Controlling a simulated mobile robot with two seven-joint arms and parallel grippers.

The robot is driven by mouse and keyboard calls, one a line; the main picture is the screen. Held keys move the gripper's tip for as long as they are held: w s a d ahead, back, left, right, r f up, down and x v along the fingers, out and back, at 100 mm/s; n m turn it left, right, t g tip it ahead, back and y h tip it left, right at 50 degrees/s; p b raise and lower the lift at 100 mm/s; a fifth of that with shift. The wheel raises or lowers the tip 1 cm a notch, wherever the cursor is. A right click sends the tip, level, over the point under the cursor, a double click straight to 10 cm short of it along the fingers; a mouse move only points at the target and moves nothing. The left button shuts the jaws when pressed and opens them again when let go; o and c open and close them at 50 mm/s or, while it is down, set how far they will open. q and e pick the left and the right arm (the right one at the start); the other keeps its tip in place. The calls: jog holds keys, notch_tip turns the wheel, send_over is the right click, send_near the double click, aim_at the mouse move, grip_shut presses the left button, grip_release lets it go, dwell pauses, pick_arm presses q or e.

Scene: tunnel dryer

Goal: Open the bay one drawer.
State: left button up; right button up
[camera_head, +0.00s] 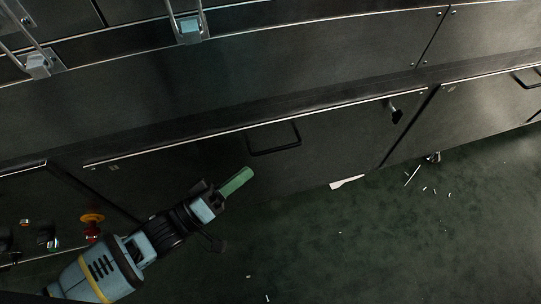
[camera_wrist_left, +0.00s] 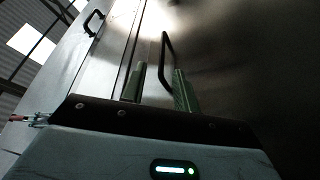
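A dark metal drawer front (camera_head: 340,140) with a black bar handle (camera_head: 274,138) is in the middle of the head view. The drawer looks closed, and I see no label showing which bay it is. My left gripper (camera_head: 238,181) is just below and left of the handle, with green fingers pointing towards it. In the left wrist view the fingers (camera_wrist_left: 160,72) are apart, and the handle (camera_wrist_left: 165,45) shows ahead in line with the gap. I see no finger touching it. My right gripper is not in view.
Another front with a black handle (camera_head: 526,78) is at the right. A black knob or latch (camera_head: 396,112) sits at this drawer's upper right. A red and yellow button (camera_head: 92,224) is near my left arm. White scraps (camera_head: 346,182) lie on the otherwise clear dark green floor.

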pick_arm(q)
jog(key=shift+w+f, duration=0.15)
jog(key=shift+w, duration=0.15)
jog(key=shift+b+x, duration=1.1)
jog(key=shift+x, duration=2.8)
jog(key=shift+c, duration=0.4)
jog(key=c, duration=0.5)
grip_shut()
